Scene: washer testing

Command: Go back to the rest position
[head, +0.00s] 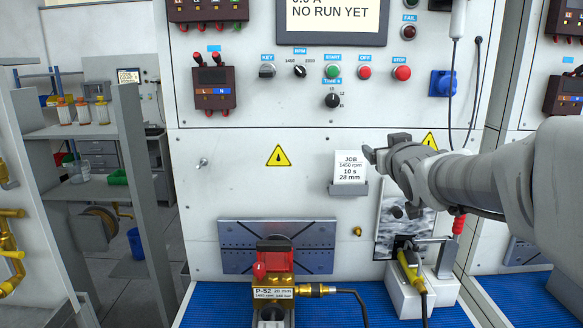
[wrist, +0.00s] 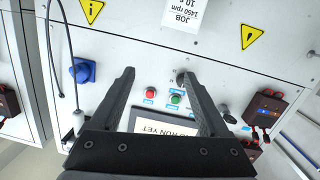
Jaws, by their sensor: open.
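My gripper (head: 374,152) is in front of the white test panel (head: 240,180), just right of the job card (head: 350,167). In the wrist view my gripper (wrist: 157,75) has its two dark fingers spread wide with nothing held between them. That view shows the panel upside down, with the red button (wrist: 150,92) and green button (wrist: 175,98) showing between the fingers. The display (wrist: 165,129) reading NO RUN YET is partly hidden by the gripper body. My arm comes in from the right edge of the head view.
A red and brass pump (head: 273,262) labelled P-52 stands on the blue mat (head: 330,314). A yellow-and-black tool (head: 411,272) rests in a white holder (head: 397,298) at the lower right. Shelves (head: 72,131) stand at the left. A cable hangs at the upper right.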

